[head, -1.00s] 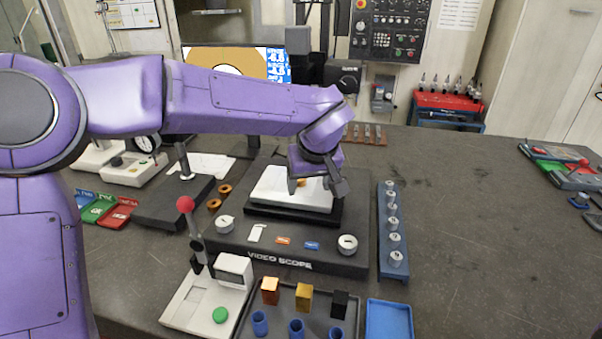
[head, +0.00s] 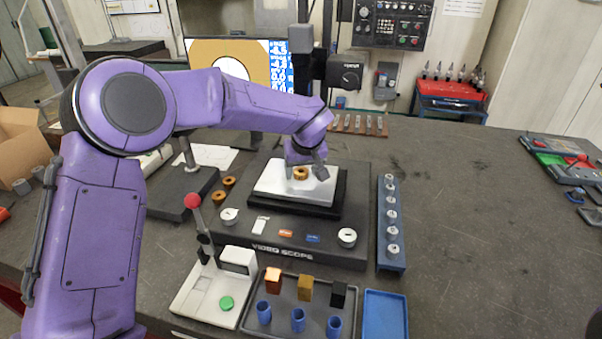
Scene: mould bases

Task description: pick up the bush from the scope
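The bush (head: 300,174), a small brass-coloured ring, lies on the white stage plate (head: 268,181) of the video scope (head: 228,240). My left gripper (head: 304,173) is over the far part of the stage, at the bush. Its fingers are apart, one to the left of the bush and one to the right. The bush shows between them, and I see no finger clearly touching it. My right gripper is not in view.
Two more brass rings (head: 226,188) lie left of the stage. A blue rack of small pins (head: 390,260) stands right of the scope. A tray (head: 286,328) with coloured blocks and blue cups is in front.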

